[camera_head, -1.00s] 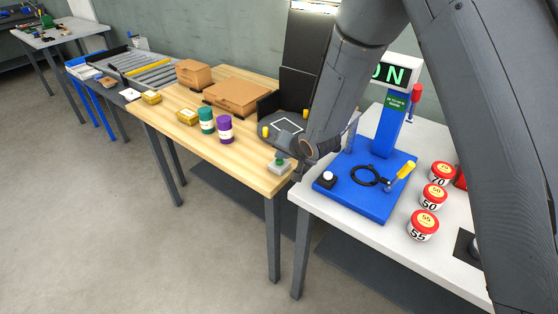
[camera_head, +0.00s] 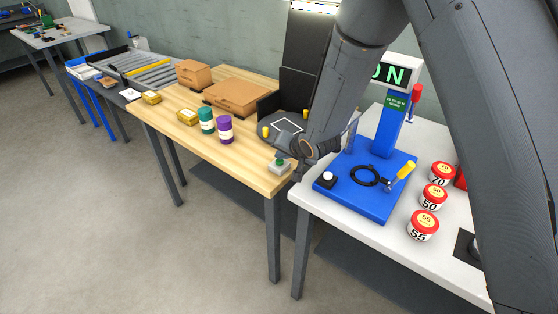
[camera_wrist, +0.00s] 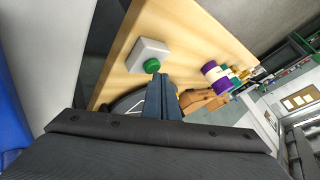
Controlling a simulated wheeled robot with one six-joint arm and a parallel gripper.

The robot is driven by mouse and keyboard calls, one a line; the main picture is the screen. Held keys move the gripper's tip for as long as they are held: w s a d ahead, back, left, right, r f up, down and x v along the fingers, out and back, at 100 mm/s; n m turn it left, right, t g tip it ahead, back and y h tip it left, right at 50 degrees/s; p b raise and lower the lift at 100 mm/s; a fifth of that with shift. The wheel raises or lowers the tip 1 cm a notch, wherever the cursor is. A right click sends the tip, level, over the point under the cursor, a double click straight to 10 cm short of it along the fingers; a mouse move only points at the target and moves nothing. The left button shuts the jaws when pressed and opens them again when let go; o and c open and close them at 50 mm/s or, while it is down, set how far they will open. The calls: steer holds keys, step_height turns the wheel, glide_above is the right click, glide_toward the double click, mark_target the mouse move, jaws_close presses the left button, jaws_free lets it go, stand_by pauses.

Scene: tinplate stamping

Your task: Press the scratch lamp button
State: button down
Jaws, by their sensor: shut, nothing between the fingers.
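The scratch lamp button appears to be the green button on a small pale box near the front right corner of the wooden table. In the head view the green button (camera_head: 281,161) shows partly, close beside my gripper (camera_head: 296,170). In the wrist view the green button (camera_wrist: 152,65) stands out from the pale box (camera_wrist: 148,52). My gripper (camera_wrist: 161,82) is shut and empty, with its fingertips right by the green button. I cannot tell whether they touch it.
A purple can (camera_head: 225,129) and a green can (camera_head: 207,121) stand left on the wooden table (camera_head: 245,165). A dark lamp booth (camera_head: 297,75) stands behind. On the right, a blue tester (camera_head: 365,195) sits on a white table. Red-lidded tins (camera_head: 423,226) are further right.

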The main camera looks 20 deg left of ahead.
mark_target(281, 163)
steer(key=shift+f, duration=0.1)
stand_by(0.4)
steer(key=shift+f, duration=0.35)
steer(key=shift+r, duration=0.45)
stand_by(0.4)
step_height(281, 163, up, 6)
steer(key=p, duration=0.5)
stand_by(0.4)
